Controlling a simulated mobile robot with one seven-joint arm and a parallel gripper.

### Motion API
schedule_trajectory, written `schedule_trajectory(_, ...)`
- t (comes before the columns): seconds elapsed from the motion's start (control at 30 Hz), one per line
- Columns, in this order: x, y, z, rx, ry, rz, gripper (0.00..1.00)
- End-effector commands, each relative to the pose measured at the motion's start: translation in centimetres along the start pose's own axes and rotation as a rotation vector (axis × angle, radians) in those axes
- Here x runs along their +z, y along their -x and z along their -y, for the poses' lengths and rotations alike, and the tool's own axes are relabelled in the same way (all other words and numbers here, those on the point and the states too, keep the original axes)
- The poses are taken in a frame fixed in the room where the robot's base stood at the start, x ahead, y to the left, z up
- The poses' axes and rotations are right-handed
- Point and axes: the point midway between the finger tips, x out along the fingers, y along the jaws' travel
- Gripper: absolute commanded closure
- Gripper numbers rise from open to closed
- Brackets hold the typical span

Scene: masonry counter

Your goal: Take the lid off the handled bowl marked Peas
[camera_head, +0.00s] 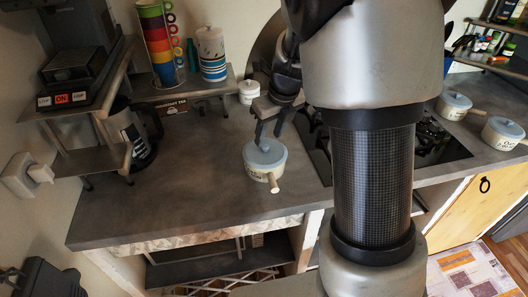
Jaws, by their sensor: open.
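A small cream handled bowl (256,174) with a light blue lid (267,156) stands on the grey counter, left of the hob. Its short wooden handle points toward the front. Dark lettering shows on its side but is too small to read. The lid sits on the bowl, with a round knob (264,147) on top. My gripper (267,140) points down at the lid, its fingers apart and empty. The fingertips are close to the knob; I cannot tell whether they reach down around it. Two similar lidded handled bowls stand right of the hob, one farther back (454,106) and one nearer (502,134).
A small white lidded pot (248,92) stands behind my gripper. A shelf at the back left holds stacked coloured cups (160,45) and a patterned canister (211,55). A dark kettle-like appliance (132,137) stands at left. The counter left of the bowl is clear. My arm hides part of the hob.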

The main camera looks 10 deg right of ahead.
Motion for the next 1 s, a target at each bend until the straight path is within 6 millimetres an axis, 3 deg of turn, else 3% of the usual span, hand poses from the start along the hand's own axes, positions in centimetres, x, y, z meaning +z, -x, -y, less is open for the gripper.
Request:
schedule_trajectory(0.4,0.4,-5.0,0.4,0.0,-0.001,-0.001,0.59)
schedule_trajectory(0.7,0.5,-5.3,0.4,0.0,0.0,0.001,0.59)
schedule_trajectory(0.93,0.5,-5.3,0.4,0.0,0.0,0.001,0.98)
schedule_trajectory(1.0,0.5,-5.3,0.4,0.0,0.0,0.001,1.0)
